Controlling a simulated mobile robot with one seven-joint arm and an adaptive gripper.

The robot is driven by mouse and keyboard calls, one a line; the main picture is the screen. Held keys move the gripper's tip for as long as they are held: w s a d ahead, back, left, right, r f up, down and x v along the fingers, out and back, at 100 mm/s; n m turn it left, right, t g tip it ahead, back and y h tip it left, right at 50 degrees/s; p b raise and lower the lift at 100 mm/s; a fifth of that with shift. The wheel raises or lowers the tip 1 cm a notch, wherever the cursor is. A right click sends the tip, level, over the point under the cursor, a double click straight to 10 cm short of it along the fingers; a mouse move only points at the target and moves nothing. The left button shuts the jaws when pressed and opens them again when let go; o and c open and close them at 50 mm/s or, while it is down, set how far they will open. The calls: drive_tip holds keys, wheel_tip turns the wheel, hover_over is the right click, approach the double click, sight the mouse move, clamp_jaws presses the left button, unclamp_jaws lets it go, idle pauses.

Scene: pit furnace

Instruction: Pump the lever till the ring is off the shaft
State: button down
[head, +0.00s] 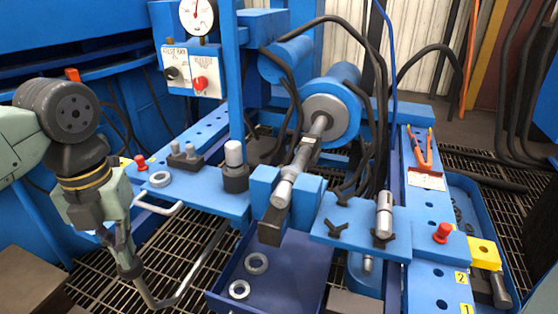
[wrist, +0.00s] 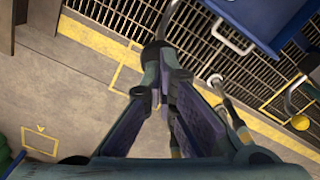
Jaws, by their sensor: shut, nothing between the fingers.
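My gripper (head: 128,262) points down at the left of the press, its fingers shut with nothing held between them. The lever (head: 190,279) is a bent metal rod rising from low near my fingertips to under the blue bench; its near end is largely hidden by the gripper. In the wrist view, my fingers (wrist: 163,65) meet at a dark round end; whether they touch the lever is unclear. The shaft (head: 300,160) lies between the blue cylinder (head: 332,107) and the blue blocks (head: 264,186). A pale collar (head: 308,142), perhaps the ring, sits around it.
A pressure gauge (head: 198,16) stands above a control box with a red knob. A blue tray (head: 290,270) under the shaft holds loose rings. Open grating and floor surround my gripper below.

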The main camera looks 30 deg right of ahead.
drive_tip(key=shift+w+d+r, duration=0.1)
drive_tip(key=shift+d+r, duration=0.05)
drive_tip(key=shift+r, duration=0.8)
drive_tip(key=shift+f, duration=0.15)
wheel_tip(320, 180, down, 11)
drive_tip(key=s+a+b, duration=0.1)
drive_tip(key=a+b, duration=0.1)
drive_tip(key=b, duration=0.6)
drive_tip(key=shift+s, duration=0.25)
drive_tip(key=shift+r, duration=0.2)
drive_tip(key=r+p, duration=0.2)
drive_tip(key=r, duration=0.1)
drive_tip(key=w+d+r+p, duration=0.1)
drive_tip(key=r+p, duration=0.2)
drive_tip(key=r, duration=0.1)
drive_tip(key=d+r+p, duration=0.1)
drive_tip(key=r+p, duration=0.2)
drive_tip(key=r, duration=0.1)
drive_tip(key=shift+w, duration=0.25)
drive_tip(key=shift+f, duration=0.2)
